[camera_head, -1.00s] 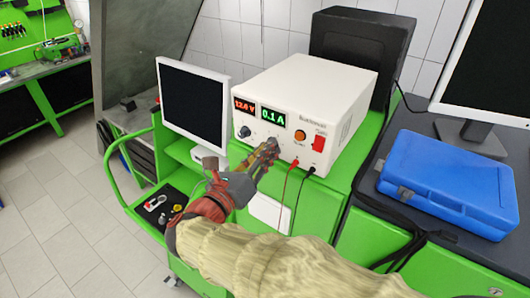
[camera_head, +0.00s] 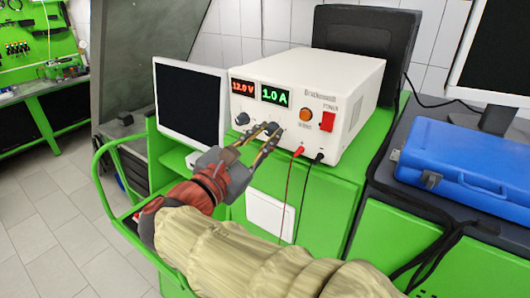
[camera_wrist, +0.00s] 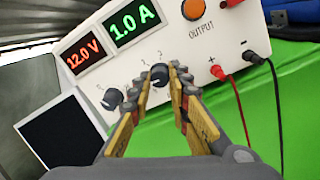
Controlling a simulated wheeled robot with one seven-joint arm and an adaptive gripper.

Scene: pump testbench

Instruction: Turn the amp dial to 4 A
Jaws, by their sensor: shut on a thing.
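The white power supply (camera_head: 340,88) stands on the green bench. Its green amp display (camera_head: 275,95) reads 1.0 A and its red volt display (camera_head: 243,88) reads 12.0 V. The amp dial (camera_wrist: 159,73) is the dark knob below the amp display, and its front shows between my fingertips in the wrist view. My gripper (camera_head: 262,130) is shut on the amp dial, with one finger on each side of it. The volt dial (camera_wrist: 113,97) sits free to the left of my fingers; it also shows in the head view (camera_head: 242,119).
An orange output button (camera_head: 306,115) and a red power switch (camera_head: 328,122) are to the right of the dial. Red (camera_head: 299,151) and black (camera_head: 319,157) plugs with hanging cables are close below right. A monitor (camera_head: 190,103) stands at left, a blue case (camera_head: 455,160) at right.

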